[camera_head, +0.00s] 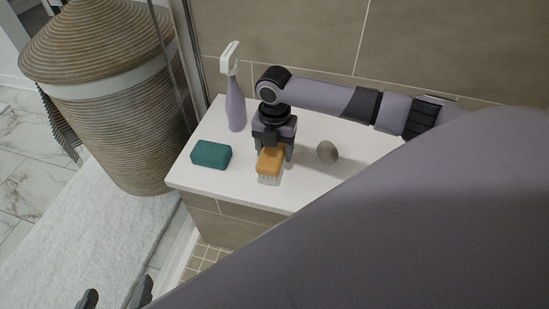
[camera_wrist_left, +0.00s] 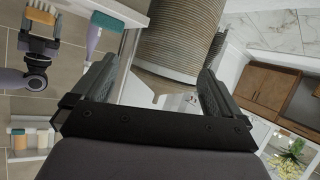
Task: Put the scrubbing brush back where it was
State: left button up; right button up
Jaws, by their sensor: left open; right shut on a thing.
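The orange scrubbing brush (camera_head: 270,161) with pale bristles is in my right gripper (camera_head: 273,150), over the front part of the white ledge (camera_head: 229,184). Its bristles face down; I cannot tell whether they touch the ledge. The brush also shows at the top left of the left wrist view (camera_wrist_left: 40,14), with my right gripper (camera_wrist_left: 38,45) on it. My left gripper (camera_head: 115,296) is open and empty at the bottom left of the head view, away from the ledge. Its two fingers frame the left wrist view (camera_wrist_left: 155,88).
A green sponge (camera_head: 211,155) lies left of the brush, a purple spray bottle (camera_head: 236,104) stands behind, and a round grey stone-like object (camera_head: 327,152) sits to the right. A large wicker basket (camera_head: 115,110) stands beside the ledge. The tiled wall (camera_head: 290,35) is behind.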

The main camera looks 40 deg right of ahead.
pick_arm(q)
jog(key=shift+w+d+h+b, duration=0.25)
jog(key=shift+d+h+b, duration=0.05)
jog(key=shift+d, duration=0.15)
pick_arm(e)
jog(key=shift+f, duration=1.55)
jog(key=shift+f, duration=0.1)
jog(key=o, duration=1.4)
